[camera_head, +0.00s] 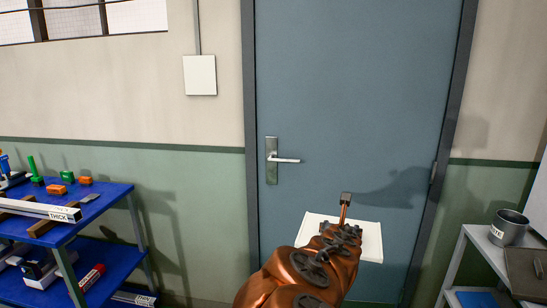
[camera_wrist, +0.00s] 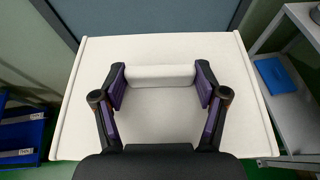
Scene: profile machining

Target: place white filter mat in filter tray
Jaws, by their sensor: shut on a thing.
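The white filter mat (camera_wrist: 165,125) is a flat, pale rectangular panel with a raised bar across it in the wrist view. My gripper (camera_wrist: 160,76) is shut on this bar, with one purple-padded finger at each end. In the head view the mat (camera_head: 371,243) is held out in front of the door, partly hidden behind my copper-coloured arm. The fingers are hidden there by the arm. I cannot make out a filter tray in either view.
A closed blue-grey door (camera_head: 350,100) stands ahead. A blue shelf unit (camera_head: 97,205) with tools and boxes is at left. A grey rack (camera_head: 480,238) with a metal mug (camera_head: 508,228) is at right; a blue item (camera_wrist: 275,76) lies on it in the wrist view.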

